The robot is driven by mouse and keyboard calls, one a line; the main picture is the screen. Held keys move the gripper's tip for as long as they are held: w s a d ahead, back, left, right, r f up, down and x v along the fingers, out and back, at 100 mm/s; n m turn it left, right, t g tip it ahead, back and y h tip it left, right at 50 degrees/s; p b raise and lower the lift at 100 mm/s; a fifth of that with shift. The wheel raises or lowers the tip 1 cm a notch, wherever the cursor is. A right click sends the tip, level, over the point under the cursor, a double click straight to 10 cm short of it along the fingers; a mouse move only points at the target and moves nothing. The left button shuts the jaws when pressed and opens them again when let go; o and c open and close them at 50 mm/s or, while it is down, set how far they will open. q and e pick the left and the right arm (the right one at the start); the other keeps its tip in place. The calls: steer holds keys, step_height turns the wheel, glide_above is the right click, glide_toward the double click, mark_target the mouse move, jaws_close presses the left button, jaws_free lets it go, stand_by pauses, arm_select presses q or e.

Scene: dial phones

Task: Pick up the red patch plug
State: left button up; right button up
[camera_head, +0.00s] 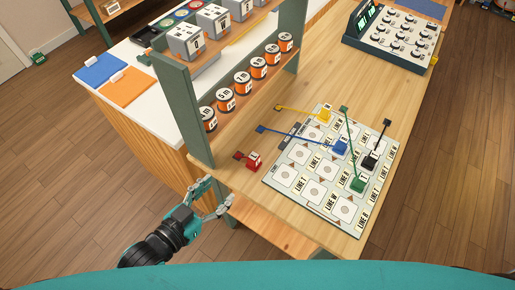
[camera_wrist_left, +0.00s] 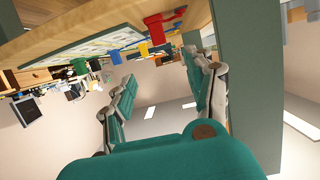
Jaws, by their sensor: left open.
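The red patch plug (camera_head: 253,160) stands on the wooden table, left of the patch board (camera_head: 344,228), with a short dark red piece beside it. It also shows near the top of the left wrist view (camera_wrist_left: 156,30). My left gripper (camera_head: 216,199) is open with nothing between its fingers. It is at the table's near left edge, below and left of the red plug in the head view, and apart from it. Yellow (camera_head: 325,116), blue (camera_head: 340,147), black (camera_head: 371,161) and green (camera_head: 358,183) plugs with cords are on the board. My right gripper is not in view.
A green-framed shelf (camera_head: 190,120) with several labelled cans rises just left of the red plug. A console with knobs (camera_head: 394,38) stands at the back right. Bare tabletop (camera_head: 235,183) lies between the red plug and the near edge.

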mark_target(252, 157)
arm_select(q)
steer(key=p+x, duration=0.1)
steer(key=x, duration=1)
steer(key=shift+r+p, duration=0.1)
steer(key=shift+p, duration=0.2)
steer(key=shift+w+d, duration=0.15)
steer(key=shift+d, duration=0.05)
steer(key=shift+w+d, duration=0.3)
steer(key=shift+w, duration=0.2)
steer(key=x, duration=0.2)
steer(key=p+x, duration=0.1)
steer(key=x, duration=0.1)
steer(key=shift+w+f, duration=0.1)
steer(key=shift+f, duration=0.3)
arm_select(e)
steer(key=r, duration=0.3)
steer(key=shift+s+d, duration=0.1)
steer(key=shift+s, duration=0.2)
arm_select(q)
steer(key=shift+c, duration=0.3)
steer(key=shift+c, duration=1.2)
jaws_close()
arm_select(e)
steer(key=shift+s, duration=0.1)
